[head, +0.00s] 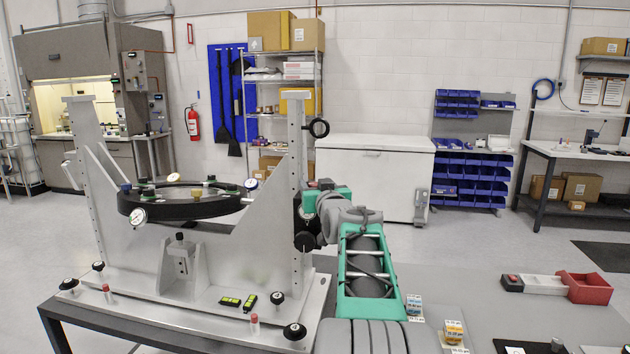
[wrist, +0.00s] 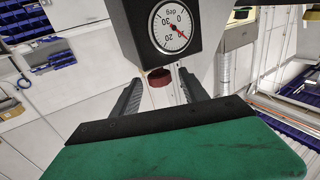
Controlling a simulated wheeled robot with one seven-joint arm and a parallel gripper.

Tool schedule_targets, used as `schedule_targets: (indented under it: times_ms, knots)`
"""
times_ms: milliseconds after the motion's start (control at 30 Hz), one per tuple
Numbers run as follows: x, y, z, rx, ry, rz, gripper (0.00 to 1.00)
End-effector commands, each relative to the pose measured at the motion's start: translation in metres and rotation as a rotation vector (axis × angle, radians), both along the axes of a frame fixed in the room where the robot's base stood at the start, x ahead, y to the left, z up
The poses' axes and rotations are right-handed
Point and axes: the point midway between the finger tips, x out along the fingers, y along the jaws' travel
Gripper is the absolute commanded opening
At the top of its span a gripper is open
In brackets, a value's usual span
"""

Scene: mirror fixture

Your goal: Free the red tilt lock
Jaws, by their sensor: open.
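The red tilt lock (wrist: 158,77) shows in the wrist view as a small dark red knob below a black block with a white degree dial (wrist: 170,25). My gripper (wrist: 160,90) is open, with one dark finger on each side of the knob. Gaps show between knob and fingers; I cannot tell how deep the knob sits between them. In the head view my green gripper body (head: 330,198) is at the right upright (head: 296,170) of the mirror fixture; its fingertips are hidden. The black mirror ring (head: 190,212) hangs between the two uprights.
The fixture's base plate (head: 150,308) carries black knobs, two red-capped pins and two small green-yellow levels (head: 240,301). A red tray (head: 586,288) and small boxes (head: 453,331) lie on the grey table at right.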

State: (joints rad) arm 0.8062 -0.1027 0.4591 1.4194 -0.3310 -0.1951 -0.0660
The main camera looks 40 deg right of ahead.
Motion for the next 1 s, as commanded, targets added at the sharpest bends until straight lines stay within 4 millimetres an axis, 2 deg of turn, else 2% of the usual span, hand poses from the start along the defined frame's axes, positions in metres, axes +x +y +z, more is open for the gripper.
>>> schedule_targets:
  times_ms: [133, 367, 1000]
  knots:
    - [0.0118, -0.0056, 0.0009, 0.000, 0.000, 0.001, 0.52]
    - [0.0123, -0.0059, 0.0000, 0.000, 0.000, 0.000, 0.52]
    - [0.0123, -0.0053, -0.0001, 0.000, 0.001, 0.001, 0.00]
